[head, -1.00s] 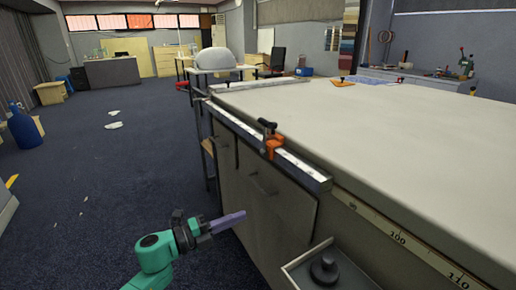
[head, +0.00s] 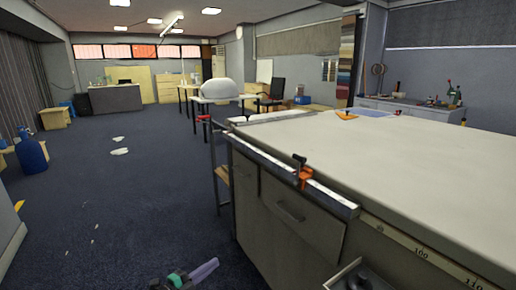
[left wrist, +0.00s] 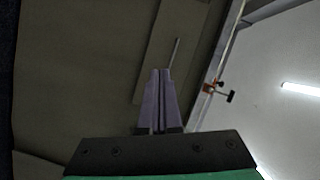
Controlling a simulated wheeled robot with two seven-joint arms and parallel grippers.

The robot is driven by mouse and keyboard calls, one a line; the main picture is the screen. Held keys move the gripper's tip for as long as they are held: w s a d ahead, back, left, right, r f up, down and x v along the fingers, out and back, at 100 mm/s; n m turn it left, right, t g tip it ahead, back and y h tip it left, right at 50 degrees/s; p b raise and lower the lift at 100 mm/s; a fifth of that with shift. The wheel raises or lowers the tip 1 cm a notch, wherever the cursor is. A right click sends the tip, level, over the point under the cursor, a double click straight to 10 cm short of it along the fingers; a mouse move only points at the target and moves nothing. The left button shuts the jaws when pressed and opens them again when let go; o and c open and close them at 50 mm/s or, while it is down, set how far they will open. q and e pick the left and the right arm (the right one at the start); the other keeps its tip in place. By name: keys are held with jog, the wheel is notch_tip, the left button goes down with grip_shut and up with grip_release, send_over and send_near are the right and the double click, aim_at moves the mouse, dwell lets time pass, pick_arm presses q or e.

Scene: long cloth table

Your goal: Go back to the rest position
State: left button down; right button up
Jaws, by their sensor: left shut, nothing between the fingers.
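My left gripper (head: 204,270) shows at the bottom of the head view, low over the blue floor and left of the table's drawer front. Its purple fingers are shut and hold nothing. In the left wrist view the closed fingers (left wrist: 159,98) point toward the cabinet front with a drawer handle (left wrist: 174,53). Most of the left arm is below the head picture. My right gripper is not in view.
The long cloth table (head: 400,165) fills the right side. An orange clamp (head: 303,174) sits on its metal edge rail (head: 328,196). An open drawer (head: 350,280) with a dark round object juts out at the bottom. The floor (head: 110,200) to the left is largely clear.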

pick_arm(q)
jog(key=s+a+f+n+g+y+p, duration=0.3)
jog(key=s+a+f+n+y+p, duration=0.65)
jog(key=f, duration=0.65)
jog(key=s+f+n+g+p, duration=0.2)
jog(key=s+f+n+g, duration=0.1)
jog(key=s, duration=0.9)
jog(key=s+a+f+n+g+p, duration=0.1)
jog(key=s+f+n+g+p, duration=0.2)
jog(key=s, duration=1)
jog(key=s+a+f+n+g+p, duration=0.1)
jog(key=s+f+n+g+p, duration=0.2)
jog(key=s, duration=1)
jog(key=shift+a+y, duration=0.2)
jog(key=shift+y, duration=0.25)
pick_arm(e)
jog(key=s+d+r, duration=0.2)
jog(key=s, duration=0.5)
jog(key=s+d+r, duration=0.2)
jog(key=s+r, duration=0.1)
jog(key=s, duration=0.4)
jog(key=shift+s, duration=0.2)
pick_arm(q)
jog(key=shift+n, duration=0.25)
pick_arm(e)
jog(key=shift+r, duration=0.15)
